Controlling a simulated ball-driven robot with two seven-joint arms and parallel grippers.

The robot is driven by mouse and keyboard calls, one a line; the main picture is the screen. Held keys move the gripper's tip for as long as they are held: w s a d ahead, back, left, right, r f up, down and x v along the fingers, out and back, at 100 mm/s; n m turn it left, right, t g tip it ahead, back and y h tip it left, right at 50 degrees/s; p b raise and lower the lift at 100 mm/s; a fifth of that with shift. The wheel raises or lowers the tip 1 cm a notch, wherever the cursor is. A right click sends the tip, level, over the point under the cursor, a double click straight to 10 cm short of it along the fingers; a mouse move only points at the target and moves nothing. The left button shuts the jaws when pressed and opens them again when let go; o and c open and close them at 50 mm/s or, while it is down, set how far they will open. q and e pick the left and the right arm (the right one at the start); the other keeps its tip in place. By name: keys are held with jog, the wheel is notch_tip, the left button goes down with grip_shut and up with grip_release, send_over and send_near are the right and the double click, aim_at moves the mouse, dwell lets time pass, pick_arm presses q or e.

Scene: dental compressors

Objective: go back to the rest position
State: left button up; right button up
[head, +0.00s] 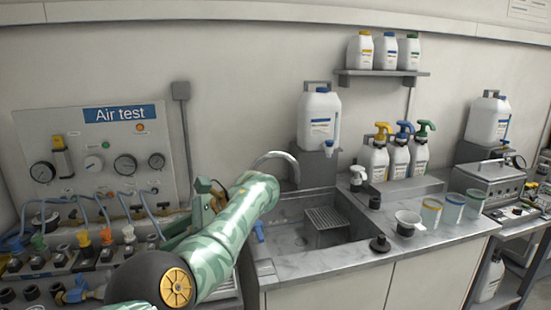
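My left arm (222,238) comes in from the bottom left, in mint green with a black and gold joint. It reaches up in front of the sink's left side. My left gripper (204,197) seems to be the small dark green part beside the far end of the arm, left of the sink. Its fingers are small and partly hidden by the arm, so I cannot tell whether they are open or hold anything. My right gripper is not in view.
The air test panel (95,155) with gauges and hoses stands at the left. The sink (320,222) has a curved tap (277,156). Cups (430,212), pump bottles (399,155) and a black knob (380,244) stand on the counter at the right. A shelf (382,73) holds bottles above.

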pick_arm(q)
jog(key=s+a+f+n+h, duration=0.1)
jog(key=s+f+h, duration=0.1)
jog(key=f, duration=1.1)
jog(key=s+a+f+n+h, duration=0.1)
jog(key=s+f+h, duration=0.15)
jog(key=f, duration=0.95)
jog(key=s+a+f+n+h, duration=0.1)
jog(key=s+f+n, duration=0.1)
jog(key=s+f, duration=0.65)
jog(key=s+a+f+n+h, duration=0.15)
jog(key=s+f, duration=0.25)
jog(key=f, duration=1)
jog(key=s+f+n+t+h+b, duration=0.1)
jog(key=s+f+n+h, duration=0.15)
jog(key=s+f, duration=1.55)
jog(key=s+n+t+h, duration=0.2)
jog(key=s+h, duration=0.1)
jog(key=s, duration=2)
jog(key=shift+s+a+f, duration=0.3)
